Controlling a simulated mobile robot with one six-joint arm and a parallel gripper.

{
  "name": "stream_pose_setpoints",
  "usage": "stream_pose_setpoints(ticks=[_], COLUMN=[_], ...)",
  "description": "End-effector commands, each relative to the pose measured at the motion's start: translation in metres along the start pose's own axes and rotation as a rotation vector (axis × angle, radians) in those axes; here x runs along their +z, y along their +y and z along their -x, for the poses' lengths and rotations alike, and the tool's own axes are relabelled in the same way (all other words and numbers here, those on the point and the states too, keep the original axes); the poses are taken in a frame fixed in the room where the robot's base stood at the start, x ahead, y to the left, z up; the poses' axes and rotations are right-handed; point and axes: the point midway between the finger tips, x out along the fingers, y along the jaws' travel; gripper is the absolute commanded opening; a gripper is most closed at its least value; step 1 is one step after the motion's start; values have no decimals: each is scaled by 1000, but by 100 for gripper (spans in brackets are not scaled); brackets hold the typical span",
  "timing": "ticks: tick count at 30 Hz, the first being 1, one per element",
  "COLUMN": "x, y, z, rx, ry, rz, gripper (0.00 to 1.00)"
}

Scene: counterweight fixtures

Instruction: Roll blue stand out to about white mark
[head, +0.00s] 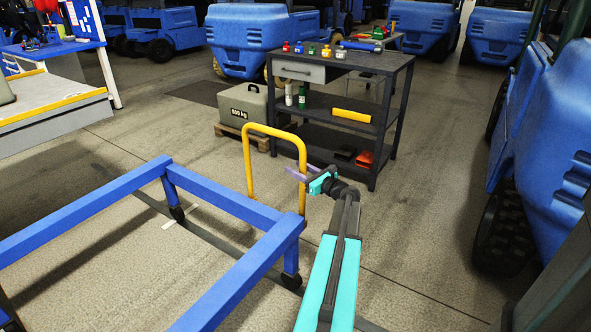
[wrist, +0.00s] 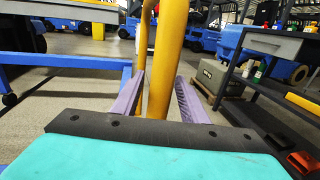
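The blue stand (head: 222,204) is a low frame on casters in the left half of the head view. It has a yellow hoop handle (head: 276,131) at its right end. The white mark (head: 169,224) is a short strip on the floor by the stand's far caster (head: 177,213). My gripper (head: 300,173) is at the handle's near post. In the wrist view, the yellow post (wrist: 167,65) stands between my two purple fingers. The fingers are spread, with a gap on the left of the post; contact on the right is unclear. The blue frame also shows in the wrist view (wrist: 70,60).
A dark shelf cart (head: 340,102) with bottles and parts stands behind my gripper. A grey 500 kg weight (head: 250,112) sits on a pallet beside it. A blue vehicle (head: 545,140) is at the right. The floor between the stand and this vehicle is open.

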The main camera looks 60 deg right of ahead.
Motion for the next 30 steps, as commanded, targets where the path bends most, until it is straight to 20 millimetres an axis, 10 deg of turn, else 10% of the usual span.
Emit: stream_pose_setpoints(ticks=[14,21,30], x=[0,0,2], y=[1,1,-1], z=[-11,-11,-2], rx=[1,1,0], ry=[0,0,1], rz=[0,0,-1], gripper=[40,0,0])
